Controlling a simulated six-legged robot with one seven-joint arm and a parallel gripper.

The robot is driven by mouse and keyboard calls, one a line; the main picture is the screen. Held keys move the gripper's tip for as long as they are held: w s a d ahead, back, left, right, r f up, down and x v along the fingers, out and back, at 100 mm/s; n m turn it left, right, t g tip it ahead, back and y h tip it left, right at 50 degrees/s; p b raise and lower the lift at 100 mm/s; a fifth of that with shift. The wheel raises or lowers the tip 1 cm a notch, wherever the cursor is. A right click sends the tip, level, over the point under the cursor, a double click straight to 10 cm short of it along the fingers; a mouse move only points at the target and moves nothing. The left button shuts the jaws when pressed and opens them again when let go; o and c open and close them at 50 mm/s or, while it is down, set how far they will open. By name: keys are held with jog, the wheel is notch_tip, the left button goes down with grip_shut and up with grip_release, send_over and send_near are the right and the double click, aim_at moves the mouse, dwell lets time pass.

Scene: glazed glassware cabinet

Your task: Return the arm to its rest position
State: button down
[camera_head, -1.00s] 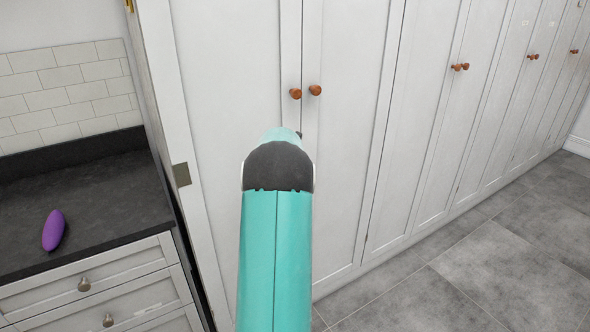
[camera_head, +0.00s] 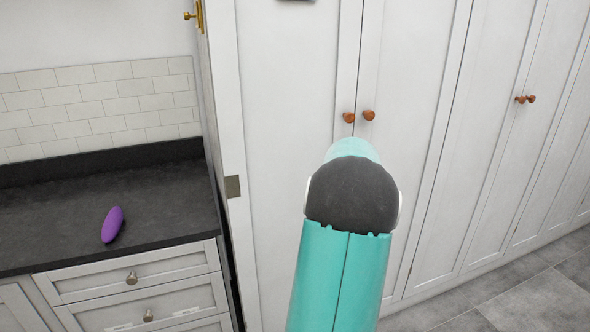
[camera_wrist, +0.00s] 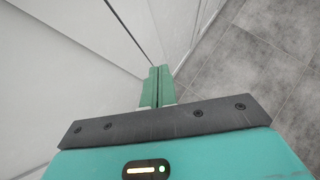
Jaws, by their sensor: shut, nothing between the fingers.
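My arm (camera_head: 340,270) rises from the bottom of the head view, teal with a dark grey joint, in front of the white cabinet doors (camera_head: 290,130). The arm hides its own far end, so my gripper does not show in the head view. In the wrist view my gripper (camera_wrist: 159,72) has its two green fingers together, with nothing between them. Its fingertips point toward the white cabinet front (camera_wrist: 60,90) and the floor. I cannot tell how far the fingertips are from the doors.
A dark counter (camera_head: 50,220) with a purple elongated object (camera_head: 112,224) is at the left, above white drawers (camera_head: 140,280). Round copper-coloured knobs (camera_head: 368,115) are on the doors just beyond the arm. Grey tiled floor (camera_head: 530,305) is clear at the lower right.

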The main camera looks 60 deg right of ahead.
jog(key=w+a+r+m+t+y, duration=0.1)
jog(key=w+a+r+m, duration=0.2)
jog(key=w+a, duration=0.7)
jog(key=w+a+r+m+t, duration=0.2)
jog(key=w+a+r, duration=0.2)
jog(key=w+a, duration=0.65)
jog(key=w+a+r+m+t+y, duration=0.1)
jog(key=a+m, duration=0.2)
jog(key=a, duration=0.9)
jog(key=w+a+r+m+y, duration=0.1)
jog(key=a+m+y, duration=0.15)
jog(key=a, duration=0.85)
jog(key=s+a+f+m+y, duration=0.1)
jog(key=s+a+m, duration=0.1)
jog(key=a, duration=0.6)
jog(key=s+a+f+m+y, duration=0.2)
jog(key=s+a, duration=0.3)
jog(key=a, duration=0.4)
jog(key=s+a+f+m+t+y, duration=0.1)
jog(key=s+a+m, duration=0.2)
jog(key=a, duration=0.5)
jog(key=shift+s+a+f+m, duration=0.25)
jog(key=shift+a+m, duration=0.1)
jog(key=shift+m, duration=0.2)
